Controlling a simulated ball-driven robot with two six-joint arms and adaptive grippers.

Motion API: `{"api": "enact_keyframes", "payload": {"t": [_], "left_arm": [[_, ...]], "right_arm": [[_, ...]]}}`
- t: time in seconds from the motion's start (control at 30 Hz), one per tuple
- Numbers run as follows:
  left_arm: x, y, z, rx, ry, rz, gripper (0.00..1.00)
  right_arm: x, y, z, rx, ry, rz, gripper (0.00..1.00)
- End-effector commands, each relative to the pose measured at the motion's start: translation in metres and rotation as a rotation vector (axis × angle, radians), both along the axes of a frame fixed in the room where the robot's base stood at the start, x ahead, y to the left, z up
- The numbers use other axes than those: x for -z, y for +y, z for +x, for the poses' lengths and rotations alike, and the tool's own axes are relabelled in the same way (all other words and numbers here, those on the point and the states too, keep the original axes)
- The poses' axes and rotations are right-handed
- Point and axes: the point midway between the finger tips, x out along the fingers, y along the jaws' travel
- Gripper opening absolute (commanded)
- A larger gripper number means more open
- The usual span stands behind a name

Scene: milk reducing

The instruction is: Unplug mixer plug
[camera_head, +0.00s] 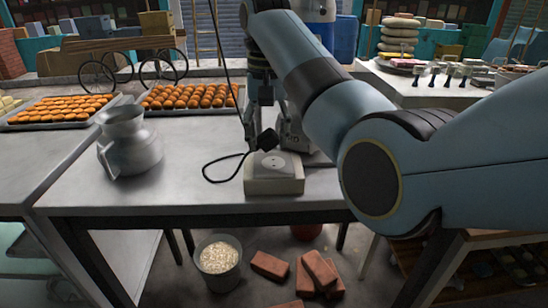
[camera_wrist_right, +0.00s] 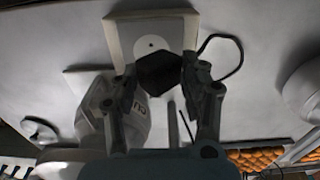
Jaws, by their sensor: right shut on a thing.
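The black mixer plug (camera_head: 266,140) is between the fingers of my right gripper (camera_head: 268,137), which is shut on it. The plug is also in the wrist view (camera_wrist_right: 160,73). It appears over the back edge of the pale socket box (camera_head: 274,184), tilted. The socket's round face shows largely bare in the head view, and one hole shows in the wrist view (camera_wrist_right: 151,28). I cannot tell whether plug and socket touch. A black cord (camera_head: 206,168) loops left from the plug. The grey mixer (camera_head: 298,138) is partly hidden behind my arm. My left gripper is not in view.
A grey metal jug (camera_head: 129,145) stands left of the socket box. Trays of orange baked goods (camera_head: 60,110) lie at the back left. The table between the jug and the cord is clear. A bucket (camera_head: 218,262) and bricks (camera_head: 319,270) are on the floor below.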

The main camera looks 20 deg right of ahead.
Motion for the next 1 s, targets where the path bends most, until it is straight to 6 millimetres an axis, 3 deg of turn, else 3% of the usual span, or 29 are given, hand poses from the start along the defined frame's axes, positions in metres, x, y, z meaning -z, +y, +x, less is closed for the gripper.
{"api": "enact_keyframes", "payload": {"t": [0.5, 1.0], "left_arm": [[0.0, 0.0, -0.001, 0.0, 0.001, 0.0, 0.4], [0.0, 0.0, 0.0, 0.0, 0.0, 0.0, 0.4]], "right_arm": [[-0.02, -0.002, 0.008, -0.002, 0.0, 0.0, 0.0], [-0.023, 0.0, 0.008, 0.004, 0.001, 0.001, 0.0]]}}
